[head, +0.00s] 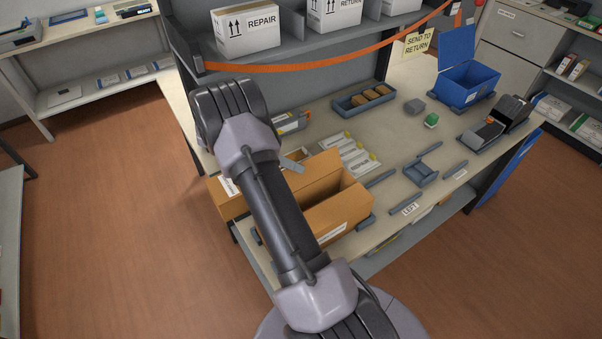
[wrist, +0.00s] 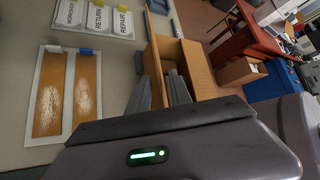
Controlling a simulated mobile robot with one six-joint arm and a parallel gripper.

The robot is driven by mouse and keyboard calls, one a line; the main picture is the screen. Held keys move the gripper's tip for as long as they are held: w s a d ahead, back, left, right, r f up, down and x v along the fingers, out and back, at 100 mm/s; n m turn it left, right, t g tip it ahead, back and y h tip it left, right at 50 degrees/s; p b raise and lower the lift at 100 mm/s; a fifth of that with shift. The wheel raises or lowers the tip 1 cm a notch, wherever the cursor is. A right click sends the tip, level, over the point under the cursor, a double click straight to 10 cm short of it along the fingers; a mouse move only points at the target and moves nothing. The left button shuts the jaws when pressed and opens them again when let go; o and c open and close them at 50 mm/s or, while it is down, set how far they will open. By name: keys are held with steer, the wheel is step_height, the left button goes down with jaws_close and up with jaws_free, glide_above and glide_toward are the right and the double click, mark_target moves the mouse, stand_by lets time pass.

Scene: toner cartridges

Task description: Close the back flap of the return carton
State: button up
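The return carton (head: 345,208) is a brown open-topped box on the bench, partly hidden behind my arm. Its back flap (head: 318,169) stands raised and tilted along the far side; another flap (head: 226,199) spreads out to the left. In the wrist view the carton (wrist: 200,68) lies beyond my fingers, its inside partly visible. My gripper (wrist: 160,78) has its two grey fingers apart, with a brown carton panel between and beyond them. I cannot tell whether they touch it. In the head view only a bit of grey finger shows beside the back flap; my arm hides the rest.
Label cards (head: 352,153) lie behind the carton, and a blue-grey tray (head: 363,98) with brown blocks stands farther back. An open blue bin (head: 468,84) is at the far right. An orange strap (head: 330,66) hangs along the shelf front. Small grey rails lie right of the carton.

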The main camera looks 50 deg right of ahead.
steer(key=shift+x, duration=1.6)
jaws_close()
